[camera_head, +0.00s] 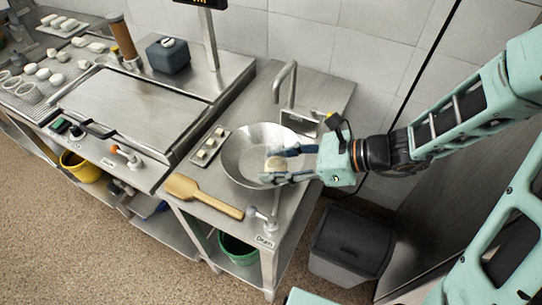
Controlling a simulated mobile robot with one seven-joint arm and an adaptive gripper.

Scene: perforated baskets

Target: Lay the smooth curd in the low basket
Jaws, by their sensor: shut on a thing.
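My gripper (272,164) reaches in from the right, over or inside a wide metal bowl (235,162). Its dark fingers are shut on a small pale curd (276,163). The curd's surface is too small to tell smooth from rough. Two round, pale, basket-like containers stand at the far left, one at the edge (6,86) and one beside it (28,94). I cannot tell which is the low one. My gripper is far to the right of both.
Several pale pieces (58,79) lie near the containers. A broad steel worktop (135,108) lies between them and the bowl. A tap (285,85) and post (209,40) stand behind. A wooden paddle (204,196) lies in front of the bowl. A grey bin (350,245) stands below.

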